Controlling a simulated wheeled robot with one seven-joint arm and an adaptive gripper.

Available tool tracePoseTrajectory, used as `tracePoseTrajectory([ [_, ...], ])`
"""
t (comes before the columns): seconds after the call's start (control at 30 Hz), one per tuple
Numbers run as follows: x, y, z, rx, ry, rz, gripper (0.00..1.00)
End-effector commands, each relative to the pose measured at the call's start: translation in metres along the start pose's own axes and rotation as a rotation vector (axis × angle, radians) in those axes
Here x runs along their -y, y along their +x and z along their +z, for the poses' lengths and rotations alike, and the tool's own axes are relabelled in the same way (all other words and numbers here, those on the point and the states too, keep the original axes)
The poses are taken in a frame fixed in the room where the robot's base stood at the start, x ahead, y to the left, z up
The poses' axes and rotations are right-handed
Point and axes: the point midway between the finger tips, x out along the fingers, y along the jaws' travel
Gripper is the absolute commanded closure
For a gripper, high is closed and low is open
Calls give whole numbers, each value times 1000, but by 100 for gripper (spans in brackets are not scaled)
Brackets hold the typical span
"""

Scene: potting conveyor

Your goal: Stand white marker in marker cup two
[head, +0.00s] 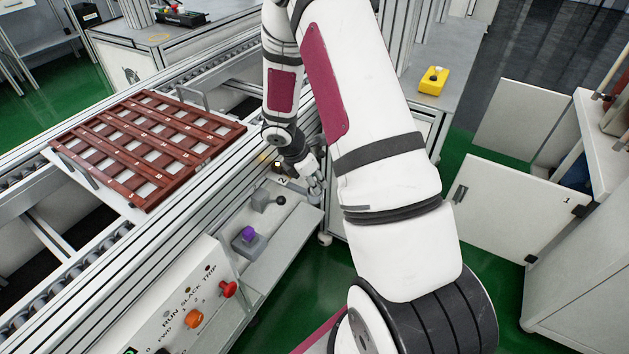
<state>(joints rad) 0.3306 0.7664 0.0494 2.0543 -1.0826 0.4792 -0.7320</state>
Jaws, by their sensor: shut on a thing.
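My gripper (315,186) shows small beyond my forearm, at the far end of the grey shelf beside the conveyor. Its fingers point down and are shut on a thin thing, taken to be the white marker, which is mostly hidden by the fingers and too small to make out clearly. A label with a 2 (283,181) sits just left of the gripper. A small dark and yellowish thing (278,167) is behind that label, partly hidden by my wrist; I cannot tell whether it is marker cup two.
A grey block with a black knob (262,200) and a grey block with a purple top (248,241) stand on the shelf (275,254). A control panel (185,305) is in front. A brown slatted tray (132,202) lies on the conveyor. A yellow box (433,80) is at the back right.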

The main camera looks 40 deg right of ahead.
Motion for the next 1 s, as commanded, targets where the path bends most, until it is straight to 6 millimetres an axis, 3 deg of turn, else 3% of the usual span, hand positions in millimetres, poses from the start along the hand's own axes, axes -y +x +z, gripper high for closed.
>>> tracePoseTrajectory([
  [0.07, 0, 3, -1, 0, 0, 0, 100],
  [0.1, 0, 3, -1, 0, 0, 0, 72],
  [0.17, 0, 2, -1, 0, 0, 0, 58],
  [0.2, 0, 2, -1, 0, 0, 0, 56],
  [0.57, 0, -1, 0, 0, 0, 0, 56],
  [0.67, 0, -13, 0, 0, 0, 3, 56],
  [1.0, 0, -82, 1, 0, 1, 4, 56],
])
